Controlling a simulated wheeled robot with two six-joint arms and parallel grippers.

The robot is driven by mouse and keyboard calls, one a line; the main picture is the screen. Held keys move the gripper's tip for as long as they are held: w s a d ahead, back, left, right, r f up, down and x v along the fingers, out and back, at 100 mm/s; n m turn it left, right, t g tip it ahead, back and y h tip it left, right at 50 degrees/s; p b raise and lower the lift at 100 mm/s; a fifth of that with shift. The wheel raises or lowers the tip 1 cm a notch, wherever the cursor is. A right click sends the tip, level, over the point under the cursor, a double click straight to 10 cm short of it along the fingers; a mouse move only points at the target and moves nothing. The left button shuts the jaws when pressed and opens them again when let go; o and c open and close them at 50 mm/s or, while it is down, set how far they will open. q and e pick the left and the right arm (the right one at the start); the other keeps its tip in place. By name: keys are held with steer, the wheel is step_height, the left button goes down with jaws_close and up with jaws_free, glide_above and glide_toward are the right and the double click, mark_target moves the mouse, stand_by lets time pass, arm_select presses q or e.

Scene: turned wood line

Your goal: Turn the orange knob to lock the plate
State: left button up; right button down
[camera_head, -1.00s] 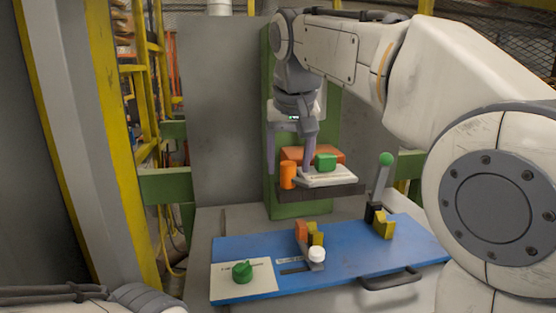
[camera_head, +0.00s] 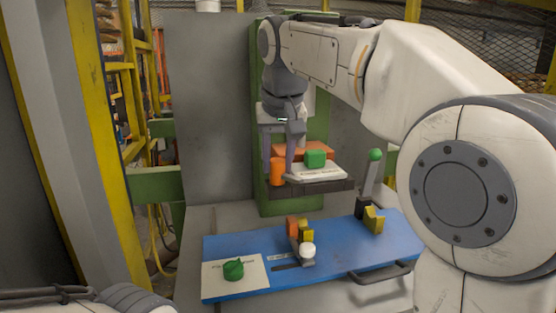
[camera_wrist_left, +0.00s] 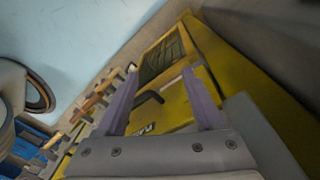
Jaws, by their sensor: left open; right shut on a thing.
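The orange knob (camera_head: 277,172) is an upright cylinder at the left end of a dark ledge, in front of the green column. My right gripper (camera_head: 278,163) reaches down to it from above, its fingers on either side and shut on it. A pale plate (camera_head: 318,174) with small lettering lies right of the knob, with a green button (camera_head: 315,158) above it. I cannot tell which plate the knob locks. My left gripper (camera_wrist_left: 157,78) is open and empty in the left wrist view, with its fingers wide apart. In the head view only its arm shows, at lower left.
A blue board (camera_head: 335,257) below carries a green knob (camera_head: 233,269), a white-knobbed slider (camera_head: 307,250), yellow blocks and a handle (camera_head: 381,272). A green-tipped lever (camera_head: 373,170) stands at right. In the left wrist view a yellow cabinet (camera_wrist_left: 175,95) lies beyond the fingers.

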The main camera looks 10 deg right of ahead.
steer(key=shift+r, duration=0.1)
steer(key=n+y+p, duration=0.1)
steer(key=n, duration=0.1)
steer(key=n+p, duration=0.2)
steer(key=shift+r+n+y, duration=0.1)
steer(key=shift+n+y, duration=0.3)
steer(key=n+y+p, duration=0.1)
steer(key=n, duration=0.1)
steer(key=n+g+p, duration=0.1)
steer(key=n+p, duration=0.1)
steer(key=n, duration=0.1)
steer(key=shift+y, duration=0.4)
steer(key=shift+n, duration=0.3)
steer(key=c, duration=0.5)
jaws_free()
steer(key=shift+v, duration=1.25)
steer(key=s+d+b, duration=0.1)
steer(key=s+d, duration=0.7)
steer(key=shift+s+d, duration=0.3)
steer(key=shift+d, duration=0.05)
